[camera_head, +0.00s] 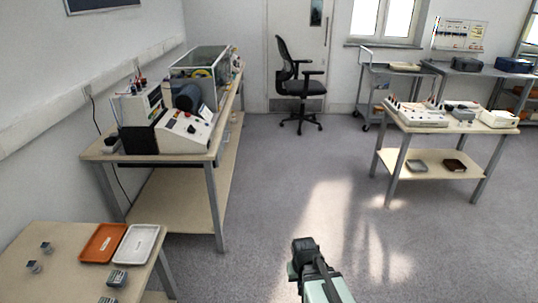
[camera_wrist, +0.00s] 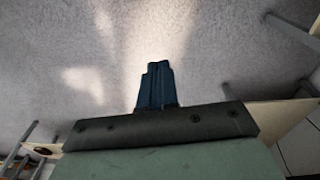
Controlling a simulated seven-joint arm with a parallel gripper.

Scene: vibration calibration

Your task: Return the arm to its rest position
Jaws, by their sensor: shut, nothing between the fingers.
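My arm shows at the bottom middle of the head view, over the grey floor, apart from all the tables. In the wrist view my gripper (camera_wrist: 157,68) has its dark blue fingers together, with nothing between them. Only bare floor (camera_wrist: 100,45) lies beyond the fingertips. In the head view the fingertips cannot be made out.
At the lower left, a table (camera_head: 40,285) holds an orange tray (camera_head: 103,243), a white tray (camera_head: 137,244) and several small grey blocks. Behind it stands a bench (camera_head: 195,157) with machines. A table (camera_head: 420,128) with instruments stands right. An office chair (camera_head: 300,88) is at the back. The middle floor is clear.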

